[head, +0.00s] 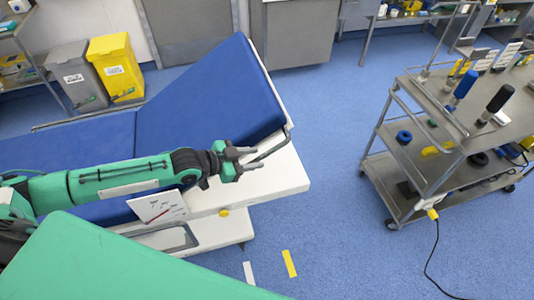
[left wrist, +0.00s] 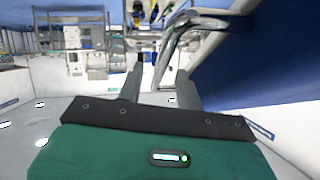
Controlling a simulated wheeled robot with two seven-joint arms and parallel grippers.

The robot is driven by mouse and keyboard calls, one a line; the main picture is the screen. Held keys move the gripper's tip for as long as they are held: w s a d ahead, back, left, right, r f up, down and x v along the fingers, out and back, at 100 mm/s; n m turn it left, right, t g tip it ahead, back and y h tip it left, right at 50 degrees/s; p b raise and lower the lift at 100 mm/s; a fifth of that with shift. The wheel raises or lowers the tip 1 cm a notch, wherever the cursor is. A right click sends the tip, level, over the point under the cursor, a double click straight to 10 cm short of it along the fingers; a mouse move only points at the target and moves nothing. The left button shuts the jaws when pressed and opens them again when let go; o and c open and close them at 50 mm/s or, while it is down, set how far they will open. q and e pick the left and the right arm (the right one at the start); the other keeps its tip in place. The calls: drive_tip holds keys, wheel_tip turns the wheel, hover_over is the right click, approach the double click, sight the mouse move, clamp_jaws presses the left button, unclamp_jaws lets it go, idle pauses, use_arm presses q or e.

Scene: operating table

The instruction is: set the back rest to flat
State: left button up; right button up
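The operating table has a blue padded back rest (head: 205,95), tilted up at its right end above the white table frame (head: 285,175). A grey metal handle bar (head: 275,149) runs along the near side of the raised back rest. My left gripper (head: 254,159) is beside this bar, fingers apart and pointing right. A white dial plate (head: 158,207) with a red pointer is on the table's side. My right gripper is not in view.
A metal trolley (head: 440,125) with bottles and tools stands on the right. Yellow (head: 116,68) and grey (head: 77,77) bins stand behind the table. The blue floor (head: 335,140) between table and trolley is clear, with a cable lying at the lower right.

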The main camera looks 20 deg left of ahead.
use_arm(q)
drive_tip(key=shift+p+x, duration=0.6)
drive_tip(key=shift+x, duration=2.1)
clamp_jaws()
